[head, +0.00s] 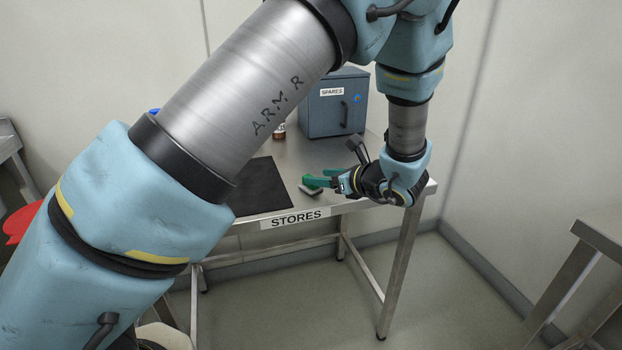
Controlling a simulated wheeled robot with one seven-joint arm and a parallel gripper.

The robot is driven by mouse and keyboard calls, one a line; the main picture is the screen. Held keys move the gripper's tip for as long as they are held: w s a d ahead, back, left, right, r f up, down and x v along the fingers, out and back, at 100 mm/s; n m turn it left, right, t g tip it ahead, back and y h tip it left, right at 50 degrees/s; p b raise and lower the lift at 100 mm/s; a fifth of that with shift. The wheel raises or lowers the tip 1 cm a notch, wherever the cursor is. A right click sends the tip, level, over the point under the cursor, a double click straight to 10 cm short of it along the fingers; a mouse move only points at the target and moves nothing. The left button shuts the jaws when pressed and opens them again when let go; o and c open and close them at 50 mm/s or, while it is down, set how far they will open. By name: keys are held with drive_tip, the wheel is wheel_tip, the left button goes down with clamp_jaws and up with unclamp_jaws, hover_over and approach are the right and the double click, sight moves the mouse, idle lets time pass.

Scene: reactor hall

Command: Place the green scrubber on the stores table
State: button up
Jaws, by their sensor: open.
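The green scrubber (311,183) is small in the head view, at the front of the stores table (357,154), just behind the STORES label. It seems to rest on the metal top, to the right of a black mat. My gripper (326,178) is low over the table's front right part, with its fingers pointing left. It is open, and its fingertips are at or just beside the scrubber's right side. Contact cannot be told at this size. My arm hides the table's left part.
The black mat (262,186) lies left of the scrubber. A red object (18,223) is at far left. Another metal table (603,232) stands at right, with clear floor between.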

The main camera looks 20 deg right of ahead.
drive_tip(key=v, duration=0.6)
drive_tip(key=w+a+n+g+y, duration=0.1)
drive_tip(key=a+n, duration=0.1)
drive_tip(key=a, duration=0.2)
drive_tip(key=w+a+n+g+y, duration=0.1)
drive_tip(key=w+a+n+g, duration=0.1)
drive_tip(key=a, duration=0.3)
drive_tip(key=w+a+f+n+g+y, duration=0.1)
drive_tip(key=a+n+g, duration=0.1)
drive_tip(key=a, duration=0.2)
drive_tip(key=shift+w+a+n, duration=0.35)
drive_tip(key=shift+n, duration=0.05)
drive_tip(key=s+a+r+n+g+h, duration=0.1)
drive_tip(key=s+a+n+g+h, duration=0.1)
drive_tip(key=a+n, duration=1)
drive_tip(key=s+a+r+n+g+h, duration=0.1)
drive_tip(key=s+a+n+g+h, duration=0.2)
drive_tip(key=a+n, duration=0.9)
drive_tip(key=shift+a+n+g+h, duration=0.4)
drive_tip(key=shift+n+g+h, duration=0.1)
drive_tip(key=shift+g+h, duration=0.35)
